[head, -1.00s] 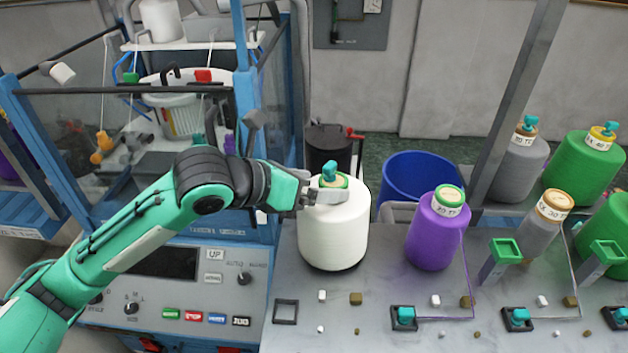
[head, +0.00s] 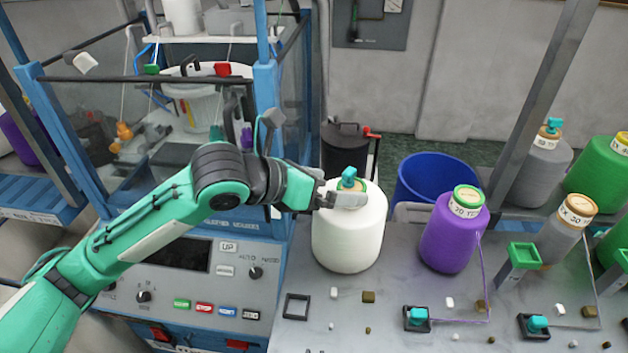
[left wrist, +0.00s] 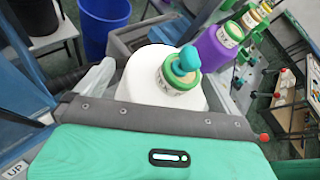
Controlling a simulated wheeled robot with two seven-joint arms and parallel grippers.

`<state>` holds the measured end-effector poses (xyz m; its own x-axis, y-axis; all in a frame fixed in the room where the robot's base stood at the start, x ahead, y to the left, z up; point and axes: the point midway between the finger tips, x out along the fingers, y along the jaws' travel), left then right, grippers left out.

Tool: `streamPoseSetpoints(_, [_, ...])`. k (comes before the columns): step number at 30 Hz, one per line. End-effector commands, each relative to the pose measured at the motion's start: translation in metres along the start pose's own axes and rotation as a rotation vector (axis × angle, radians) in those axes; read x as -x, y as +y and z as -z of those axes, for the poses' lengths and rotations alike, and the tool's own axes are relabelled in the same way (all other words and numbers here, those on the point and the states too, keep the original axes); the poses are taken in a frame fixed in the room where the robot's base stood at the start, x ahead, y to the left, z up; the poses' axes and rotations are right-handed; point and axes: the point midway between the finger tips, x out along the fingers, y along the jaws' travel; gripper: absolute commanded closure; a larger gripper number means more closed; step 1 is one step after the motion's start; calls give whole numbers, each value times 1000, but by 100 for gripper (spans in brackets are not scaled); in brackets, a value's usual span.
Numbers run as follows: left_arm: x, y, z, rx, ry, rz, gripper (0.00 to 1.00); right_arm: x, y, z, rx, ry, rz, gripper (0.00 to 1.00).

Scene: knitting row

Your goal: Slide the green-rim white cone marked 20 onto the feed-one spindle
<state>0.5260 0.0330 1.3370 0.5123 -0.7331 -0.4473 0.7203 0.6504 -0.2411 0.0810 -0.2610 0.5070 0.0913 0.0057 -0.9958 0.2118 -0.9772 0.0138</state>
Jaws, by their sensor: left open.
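The white cone (head: 347,240) stands upright at the left end of the grey bench, its green-rimmed top (left wrist: 180,78) facing up. Its number cannot be read here. The teal tip of the feed-one spindle (head: 348,177) sticks up through the middle of the cone's top; the tip also shows in the left wrist view (left wrist: 186,60). The rest of the spindle is hidden inside the cone. My left gripper (head: 342,200) is open at the cone's top, with its fingers beside the green rim. Whether they touch it cannot be told. My right gripper is not in view.
A purple cone (head: 453,240) stands to the right, with grey and green cones beyond it. A blue bin (head: 430,180) is behind the bench. A blue-framed machine with a control panel (head: 190,270) is at the left. Small blocks and teal-topped parts line the bench front.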

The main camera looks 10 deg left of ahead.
Motion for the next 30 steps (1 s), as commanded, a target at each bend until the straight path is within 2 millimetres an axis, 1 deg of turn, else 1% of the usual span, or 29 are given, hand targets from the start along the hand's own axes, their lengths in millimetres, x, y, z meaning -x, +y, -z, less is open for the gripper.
streamPoseSetpoints(5, [18,2,2,-4,-3,-4,0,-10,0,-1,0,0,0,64])
streamPoseSetpoints(15, [81,2,2,-5,-5,-6,0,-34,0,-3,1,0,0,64])
streamPoseSetpoints(21, [113,1,1,-3,-5,-4,0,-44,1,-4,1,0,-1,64])
streamPoseSetpoints(25, [128,1,0,-2,-5,-2,0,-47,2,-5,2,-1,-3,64])
streamPoseSetpoints(30, [136,-1,0,-2,-5,0,0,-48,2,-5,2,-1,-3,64])
